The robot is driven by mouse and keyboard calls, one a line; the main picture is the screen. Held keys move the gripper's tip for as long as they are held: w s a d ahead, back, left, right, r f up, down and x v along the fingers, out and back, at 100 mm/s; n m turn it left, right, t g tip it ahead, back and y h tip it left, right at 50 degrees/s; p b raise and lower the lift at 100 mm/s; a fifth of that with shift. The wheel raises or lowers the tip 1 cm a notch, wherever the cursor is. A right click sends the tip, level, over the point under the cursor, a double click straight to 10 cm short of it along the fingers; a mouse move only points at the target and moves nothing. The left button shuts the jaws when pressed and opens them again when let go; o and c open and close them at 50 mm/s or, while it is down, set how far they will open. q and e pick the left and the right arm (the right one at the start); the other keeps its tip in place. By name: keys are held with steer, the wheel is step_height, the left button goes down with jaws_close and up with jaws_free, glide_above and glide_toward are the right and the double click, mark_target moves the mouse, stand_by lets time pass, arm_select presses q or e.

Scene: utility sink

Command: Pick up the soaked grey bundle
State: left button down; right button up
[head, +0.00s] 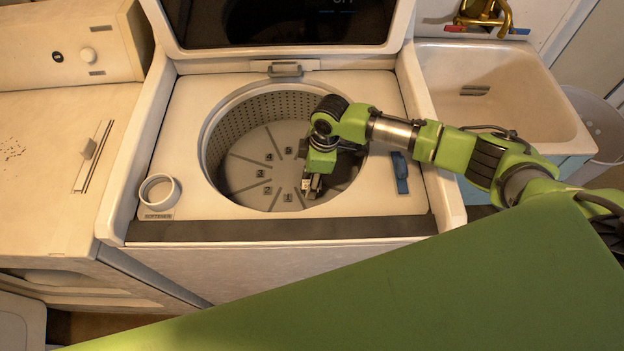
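No grey bundle can be clearly made out in the head view. The washer drum (240,172) is open, with a perforated metal wall and a pale floor bearing spokes and numbers. My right arm comes in from the right and reaches over the rim into the drum. My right gripper (311,188) points down low inside the drum, right of its middle. Its fingers are small and partly hidden, so I cannot tell whether they are open or hold anything. The wrist hides part of the drum's right side, which is dark. My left gripper is not in view.
The washer's raised lid (280,22) stands behind the drum. A white softener cup (159,191) is at the front left of the top, and a blue clip (401,173) at the right. A utility sink (505,85) with a brass faucet (484,14) stands right, beside a pale basket (603,130).

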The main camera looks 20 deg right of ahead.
steer(key=shift+w+r, duration=0.1)
steer(key=shift+r, duration=0.05)
step_height(320, 180, up, 34)
steer(key=p, duration=1.7)
steer(key=shift+p, duration=0.3)
